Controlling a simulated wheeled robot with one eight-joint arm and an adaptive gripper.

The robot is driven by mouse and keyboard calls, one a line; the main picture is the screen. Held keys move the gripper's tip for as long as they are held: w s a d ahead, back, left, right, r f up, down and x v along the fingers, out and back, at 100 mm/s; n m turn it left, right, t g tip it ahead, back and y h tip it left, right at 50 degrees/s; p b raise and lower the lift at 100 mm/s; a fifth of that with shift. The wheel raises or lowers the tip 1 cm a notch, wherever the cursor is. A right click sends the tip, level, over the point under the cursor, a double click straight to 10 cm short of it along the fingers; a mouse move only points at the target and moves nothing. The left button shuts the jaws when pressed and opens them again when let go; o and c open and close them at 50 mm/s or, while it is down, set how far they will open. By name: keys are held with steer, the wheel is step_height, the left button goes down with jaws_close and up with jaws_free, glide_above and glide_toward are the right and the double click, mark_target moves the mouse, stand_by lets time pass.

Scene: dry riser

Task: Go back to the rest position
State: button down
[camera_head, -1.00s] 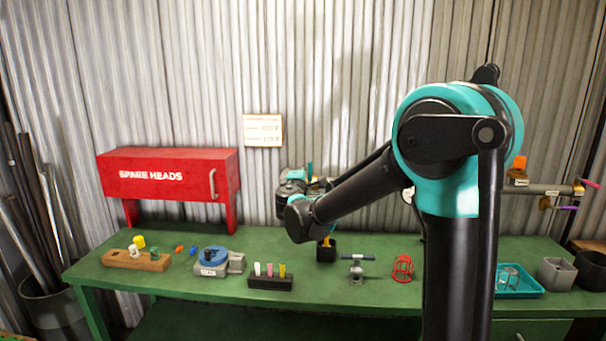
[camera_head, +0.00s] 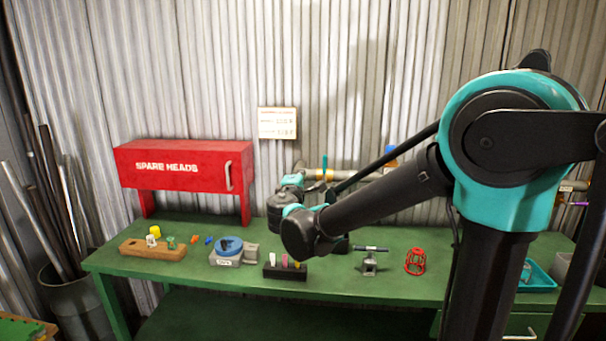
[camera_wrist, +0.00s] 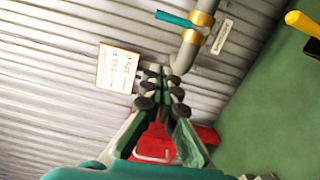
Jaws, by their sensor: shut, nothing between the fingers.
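My gripper (camera_wrist: 164,78) is in the middle of the wrist view, with its fingers together and nothing between them. It points towards the corrugated wall, with the pipe (camera_wrist: 187,55) just beyond its tips. In the head view my arm crosses the right half, and its wrist end hangs above the back of the green bench (camera_head: 190,279). My fingers cannot be made out there, behind my own arm links.
A red spare heads box (camera_head: 183,166) stands on the bench's left. A wooden block (camera_head: 152,249), blue-topped device (camera_head: 229,249), black holder (camera_head: 285,272), small vice (camera_head: 370,262) and red cage (camera_head: 415,262) line the bench. A paper sign (camera_head: 277,123) hangs on the wall.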

steer(key=shift+d, duration=0.1)
steer(key=s+d+f+m+g+h, duration=0.1)
steer(key=s+d+f+m+g, duration=0.25)
steer(key=d+f, duration=0.35)
steer(key=s+d+f+m+g+h, duration=0.1)
steer(key=s+d+f+m+g, duration=0.2)
steer(key=d, duration=0.7)
steer(key=s+d+f+m+g+h, duration=0.1)
steer(key=s+d+f+m+g, duration=0.1)
steer(key=s+d+f+m, duration=0.4)
steer(key=s+d+f+m+g+y, duration=0.2)
steer(key=s+f, duration=0.5)
steer(key=s+d+f+m+g+y, duration=0.1)
steer(key=s+f+m+g+y, duration=0.1)
steer(key=s+f, duration=0.5)
steer(key=shift+s+d+m+g+y, duration=0.35)
steer(key=shift+s+m+g, duration=0.3)
steer(key=shift+s+m, duration=0.15)
